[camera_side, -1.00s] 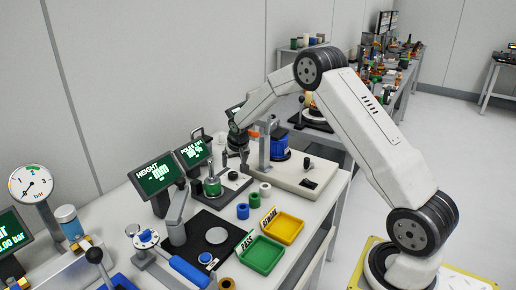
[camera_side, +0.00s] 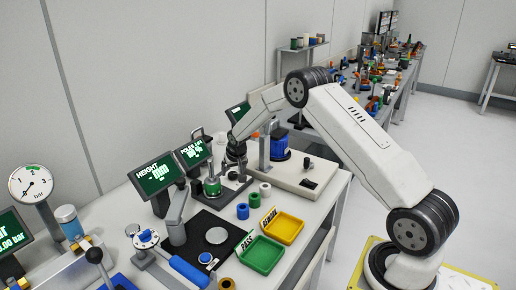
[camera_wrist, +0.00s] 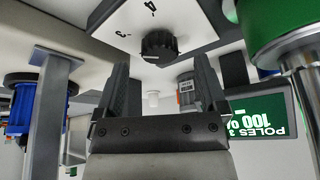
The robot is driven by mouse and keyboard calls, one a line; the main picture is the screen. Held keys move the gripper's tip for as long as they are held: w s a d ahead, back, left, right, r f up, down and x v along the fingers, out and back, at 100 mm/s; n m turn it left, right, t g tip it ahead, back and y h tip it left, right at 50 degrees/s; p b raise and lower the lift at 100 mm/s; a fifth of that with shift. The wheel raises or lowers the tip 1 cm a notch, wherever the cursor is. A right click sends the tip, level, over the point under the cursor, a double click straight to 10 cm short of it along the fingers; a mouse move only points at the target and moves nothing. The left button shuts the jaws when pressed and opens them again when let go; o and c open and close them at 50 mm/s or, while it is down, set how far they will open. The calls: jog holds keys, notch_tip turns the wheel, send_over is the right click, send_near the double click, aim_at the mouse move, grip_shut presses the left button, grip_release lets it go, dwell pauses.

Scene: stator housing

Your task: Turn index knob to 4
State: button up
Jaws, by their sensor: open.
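The index knob (camera_wrist: 159,46) is black and round with a short pale mark on its edge. It sits on a white label plate (camera_wrist: 197,28) in the wrist view; a 4 and a 3 are readable there, upside down. I cannot tell for sure which number the mark points to. My gripper (camera_wrist: 162,78) is open and empty, its two dark fingers on either side below the knob in the picture, apart from it. In the side view my gripper (camera_side: 236,152) is small and dark, low beside the poles display (camera_side: 195,152); the knob is not distinguishable there.
A green cylinder on a metal post (camera_wrist: 264,24) is close at the right in the wrist view. The poles display also shows there (camera_wrist: 265,116). A grey post (camera_wrist: 45,110) and blue part (camera_wrist: 18,108) stand left. Green (camera_side: 260,254) and yellow (camera_side: 283,227) trays lie at the bench front.

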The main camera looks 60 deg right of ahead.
jog(key=shift+x, duration=1.05)
grip_shut()
jog(key=shift+m, duration=0.6)
jog(key=shift+w+a+m+g+h, duration=0.1)
jog(key=shift+m+g+h, duration=0.5)
jog(key=shift+m, duration=1)
jog(key=shift+w+m+g+h, duration=0.15)
jog(key=shift+m+g, duration=0.25)
jog(key=shift+m, duration=0.8)
jog(key=shift+s+m+g+h, duration=0.1)
jog(key=shift+m+g+h, duration=0.25)
jog(key=shift+m, duration=0.85)
